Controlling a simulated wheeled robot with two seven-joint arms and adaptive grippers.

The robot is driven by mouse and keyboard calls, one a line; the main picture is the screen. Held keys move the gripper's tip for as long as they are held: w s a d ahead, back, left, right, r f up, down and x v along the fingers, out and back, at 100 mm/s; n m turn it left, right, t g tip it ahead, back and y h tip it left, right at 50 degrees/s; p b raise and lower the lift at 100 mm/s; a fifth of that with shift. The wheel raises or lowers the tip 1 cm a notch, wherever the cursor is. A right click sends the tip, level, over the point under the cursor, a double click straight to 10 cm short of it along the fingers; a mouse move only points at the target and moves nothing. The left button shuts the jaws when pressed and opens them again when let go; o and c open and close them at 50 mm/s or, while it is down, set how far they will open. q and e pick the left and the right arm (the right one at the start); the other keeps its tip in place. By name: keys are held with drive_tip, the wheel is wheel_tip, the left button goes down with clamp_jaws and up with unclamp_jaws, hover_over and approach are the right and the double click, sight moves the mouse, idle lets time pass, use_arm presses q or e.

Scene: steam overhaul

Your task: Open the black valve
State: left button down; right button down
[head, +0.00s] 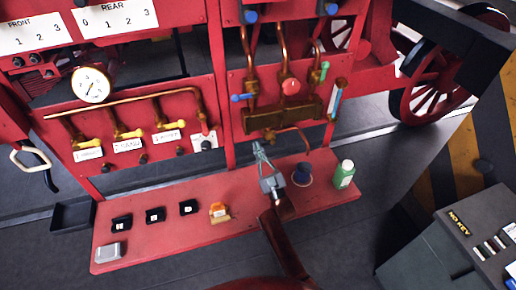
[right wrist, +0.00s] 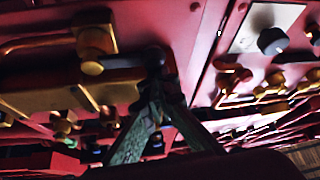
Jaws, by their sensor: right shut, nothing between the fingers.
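A black round knob (head: 206,144) sits on a white plate at the lower right of the red panel with yellow valves. It also shows on its white plate at the upper right of the right wrist view (right wrist: 272,40). My right gripper (head: 257,147) is shut and empty, its fingertips just below the brass block (head: 285,117), right of that knob and apart from it. In the right wrist view the closed fingertips (right wrist: 158,88) are close to a dark rounded fitting (right wrist: 160,58) by the brass block; I cannot tell whether they touch. My left gripper is not in view.
Yellow-handled valves (head: 130,133) line the left panel below a copper pipe. A red shelf (head: 150,238) below holds small black boxes, an orange-topped item (head: 218,210), a blue-topped item (head: 302,174) and a green bottle (head: 344,174). A grey console (head: 450,240) stands at right.

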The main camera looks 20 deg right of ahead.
drive_tip(key=shift+f+n+y, duration=0.25)
drive_tip(key=shift+n+y, duration=0.15)
drive_tip(key=d+f+n+g+y+p, duration=0.3)
drive_tip(key=n+g, duration=0.6)
drive_tip(key=n, duration=1.1)
drive_tip(key=shift+w+d+f+y+p, duration=0.25)
drive_tip(key=shift+d+f+p, duration=1.1)
drive_tip(key=shift+f, duration=1)
drive_tip(key=shift+d+n, duration=0.2)
drive_tip(key=shift+n, duration=0.1)
drive_tip(key=shift+a, duration=0.1)
